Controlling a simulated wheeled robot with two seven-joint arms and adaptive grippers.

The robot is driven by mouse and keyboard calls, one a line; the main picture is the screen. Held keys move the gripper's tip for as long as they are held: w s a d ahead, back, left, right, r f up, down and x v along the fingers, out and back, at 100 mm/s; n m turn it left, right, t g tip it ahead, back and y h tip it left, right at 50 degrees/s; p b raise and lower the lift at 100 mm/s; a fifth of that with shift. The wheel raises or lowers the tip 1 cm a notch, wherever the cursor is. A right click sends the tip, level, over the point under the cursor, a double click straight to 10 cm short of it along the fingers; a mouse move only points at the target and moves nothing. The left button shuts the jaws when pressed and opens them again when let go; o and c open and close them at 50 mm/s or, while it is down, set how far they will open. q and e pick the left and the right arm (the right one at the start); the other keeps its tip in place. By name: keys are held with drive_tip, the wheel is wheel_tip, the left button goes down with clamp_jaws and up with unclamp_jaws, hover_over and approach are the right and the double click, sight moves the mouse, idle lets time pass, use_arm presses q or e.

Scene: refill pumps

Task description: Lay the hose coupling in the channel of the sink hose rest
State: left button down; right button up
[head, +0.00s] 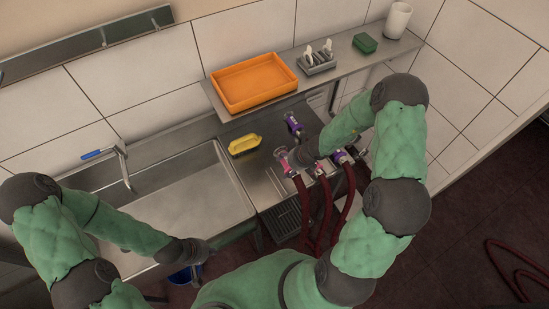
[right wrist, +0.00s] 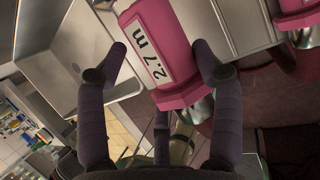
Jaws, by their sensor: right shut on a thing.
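A pink hose coupling (head: 282,158) sits at the counter edge right of the sink, with a dark red hose below it. In the right wrist view a pink coupling (right wrist: 163,50) labelled "2.7 m" lies between my fingers. My right gripper (head: 291,160) is shut on this pink coupling; its fingertips are mostly hidden in the head view. My left gripper (head: 197,272) hangs in front of the sink, near a blue bucket, its fingers too small to judge. I cannot clearly make out the sink hose rest or its channel.
The sink (head: 190,203) has a blue-handled tap (head: 122,165). A yellow block (head: 244,145) and purple fitting (head: 293,124) are on the counter. Another pink coupling (head: 320,169) and a purple one (head: 341,157) stand close right. An orange tray (head: 254,104) is on the shelf above.

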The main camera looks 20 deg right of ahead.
drive_tip(key=shift+s+d+f+b, duration=0.25)
drive_tip(key=shift+s+f+b, duration=0.05)
drive_tip(key=shift+b, duration=0.1)
drive_tip(key=shift+b+x, duration=0.8)
drive_tip(key=shift+x, duration=0.1)
drive_tip(key=shift+s+d+f+b, duration=0.1)
drive_tip(key=shift+f+b, duration=0.35)
drive_tip(key=shift+f, duration=0.05)
drive_tip(key=shift+s+d+f+b, duration=0.1)
drive_tip(key=shift+f+b, duration=0.35)
drive_tip(key=shift+f, duration=0.05)
drive_tip(key=b, duration=0.5)
hover_over(282, 180)
drive_tip(key=s+d, duration=0.2)
drive_tip(key=shift+a+f, duration=0.2)
drive_tip(key=shift+f, duration=2.4)
drive_tip(key=shift+f, duration=0.2)
drive_tip(key=o, duration=1.7)
drive_tip(key=shift+s, duration=0.1)
drive_tip(key=shift+v, duration=5.95)
